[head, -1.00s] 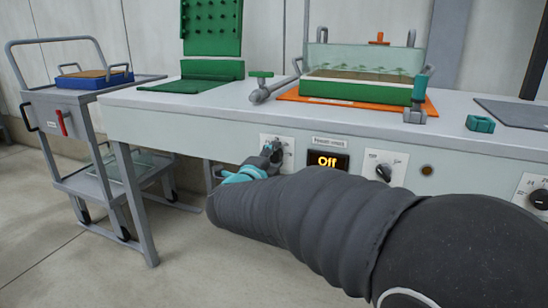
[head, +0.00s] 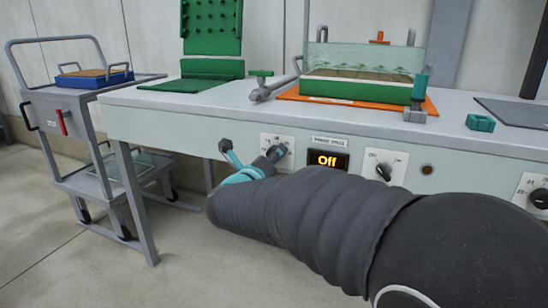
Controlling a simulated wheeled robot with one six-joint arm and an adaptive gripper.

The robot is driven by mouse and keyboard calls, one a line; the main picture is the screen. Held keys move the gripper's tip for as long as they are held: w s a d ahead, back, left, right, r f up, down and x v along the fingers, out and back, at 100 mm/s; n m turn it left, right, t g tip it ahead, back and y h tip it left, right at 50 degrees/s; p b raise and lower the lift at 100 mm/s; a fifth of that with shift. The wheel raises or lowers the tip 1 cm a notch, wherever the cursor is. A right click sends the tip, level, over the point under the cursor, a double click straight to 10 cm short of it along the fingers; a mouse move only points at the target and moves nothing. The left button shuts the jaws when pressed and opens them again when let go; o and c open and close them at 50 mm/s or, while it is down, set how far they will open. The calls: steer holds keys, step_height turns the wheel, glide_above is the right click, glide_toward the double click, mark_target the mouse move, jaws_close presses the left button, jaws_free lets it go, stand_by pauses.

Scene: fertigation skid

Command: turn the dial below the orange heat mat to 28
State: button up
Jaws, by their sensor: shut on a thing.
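The heat mat (head: 290,94) is a flat orange sheet on the bench top, with a green tray under a clear cover on it. Below it on the bench front, a lit display (head: 328,160) reads "Off". Left of the display is a white dial plate (head: 289,141). My gripper (head: 262,160) is at this plate and shut on the dial, which is mostly hidden by a dark finger. Another teal part with a dark tip stands out to the left. The dial's pointer and setting cannot be read. A second dark dial (head: 384,171) sits right of the display.
My arm covers the lower middle. A third dial (head: 540,198) is at the right edge. A grey cart (head: 65,95) stands at the left.

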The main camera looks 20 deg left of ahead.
steer(key=shift+m, duration=0.5)
steer(key=o, duration=1.1)
steer(key=shift+s, duration=0.1)
steer(key=s, duration=0.8)
steer(key=s+a, duration=0.1)
steer(key=s, duration=0.2)
steer(key=shift+s, duration=0.4)
